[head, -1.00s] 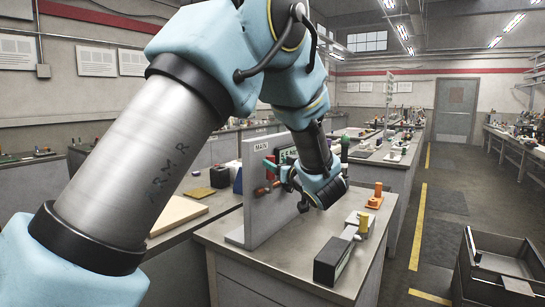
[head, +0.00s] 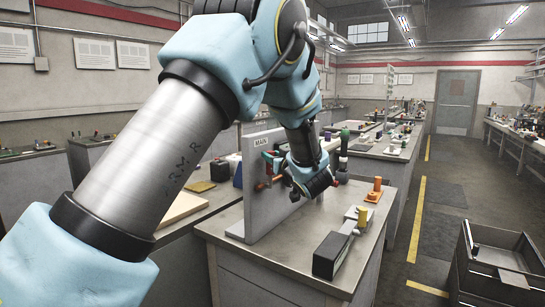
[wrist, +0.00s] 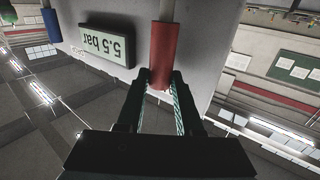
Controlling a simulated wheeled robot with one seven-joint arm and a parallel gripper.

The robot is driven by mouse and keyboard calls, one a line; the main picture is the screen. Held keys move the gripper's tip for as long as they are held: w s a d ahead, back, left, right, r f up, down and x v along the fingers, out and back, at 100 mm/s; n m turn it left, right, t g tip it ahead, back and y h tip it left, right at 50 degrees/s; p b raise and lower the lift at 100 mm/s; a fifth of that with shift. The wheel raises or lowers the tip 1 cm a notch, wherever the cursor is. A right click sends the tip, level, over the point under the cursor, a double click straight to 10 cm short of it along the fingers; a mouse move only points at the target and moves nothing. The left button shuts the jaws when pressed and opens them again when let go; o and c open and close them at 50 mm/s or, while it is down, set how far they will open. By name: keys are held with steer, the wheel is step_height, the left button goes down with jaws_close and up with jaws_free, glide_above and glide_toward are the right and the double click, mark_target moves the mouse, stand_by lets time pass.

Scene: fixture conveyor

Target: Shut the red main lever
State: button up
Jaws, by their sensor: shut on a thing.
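The red main lever (wrist: 163,55) shows in the wrist view as a red cylindrical grip on a paler rod. Its end sits between the two fingers of my gripper (wrist: 162,92), which are closed on it. In the head view my gripper (head: 284,178) is at the face of the upright grey panel (head: 262,212), below and right of the MAIN label (head: 258,153). My wrist partly hides the lever there, so its exact angle is hard to tell.
A display reading 5.5 bar (wrist: 107,45) and a blue handle (wrist: 50,25) are beside the lever on the panel. A black box (head: 330,256), a yellow part (head: 362,216) and an orange part (head: 374,190) stand on the bench. A dark bin (head: 500,262) is on the floor at right.

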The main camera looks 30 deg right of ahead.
jaws_close()
stand_by(0.8)
